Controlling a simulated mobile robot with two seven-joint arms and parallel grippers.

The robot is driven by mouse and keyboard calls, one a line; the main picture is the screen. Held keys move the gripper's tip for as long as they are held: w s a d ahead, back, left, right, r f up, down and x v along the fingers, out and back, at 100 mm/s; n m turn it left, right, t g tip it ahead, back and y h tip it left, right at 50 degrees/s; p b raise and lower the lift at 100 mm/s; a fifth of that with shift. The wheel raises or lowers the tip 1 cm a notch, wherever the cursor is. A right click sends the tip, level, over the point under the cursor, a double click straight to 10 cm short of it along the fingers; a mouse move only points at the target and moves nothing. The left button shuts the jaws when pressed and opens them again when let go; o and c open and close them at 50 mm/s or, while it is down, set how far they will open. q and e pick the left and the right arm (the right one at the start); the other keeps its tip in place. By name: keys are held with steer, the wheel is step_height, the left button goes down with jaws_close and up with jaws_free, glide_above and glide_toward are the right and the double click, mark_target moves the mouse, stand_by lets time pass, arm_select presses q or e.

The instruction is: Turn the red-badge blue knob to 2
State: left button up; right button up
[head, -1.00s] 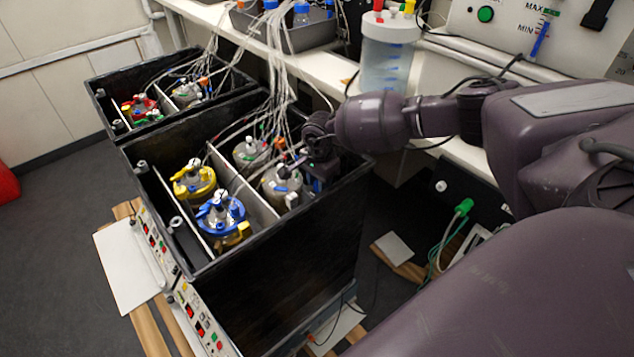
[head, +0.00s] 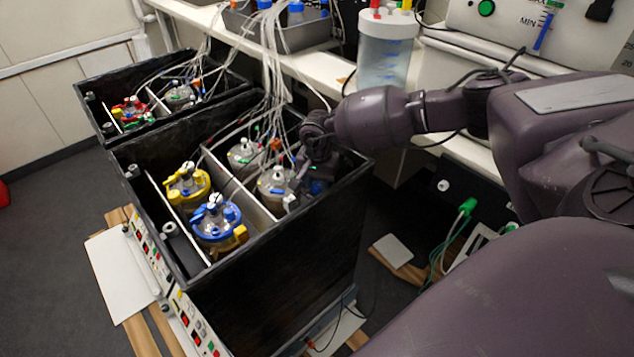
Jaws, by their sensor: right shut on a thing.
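My right gripper (head: 300,187) reaches down into the right compartment of the near black box (head: 300,262), at its far right corner. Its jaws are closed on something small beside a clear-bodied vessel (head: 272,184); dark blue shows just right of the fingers. I take this to be the blue knob, but the wrist and tubing hide most of it. I cannot make out a red badge or a number on it. My left gripper is not in view.
A yellow-topped vessel (head: 188,186) and a blue-topped vessel (head: 217,221) stand in the left compartment. White tubes rise to the bench. A second black box (head: 92,92) stands behind. A clear canister (head: 384,58) is close behind my forearm.

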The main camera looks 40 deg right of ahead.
mark_target(317, 184)
steer(key=o, duration=0.9)
steer(key=shift+o, duration=0.2)
steer(key=shift+r, duration=0.6)
step_height(317, 184, up, 10)
steer(key=p, duration=0.1)
steer(key=shift+f, duration=0.15)
steer(key=shift+s+f, duration=0.1)
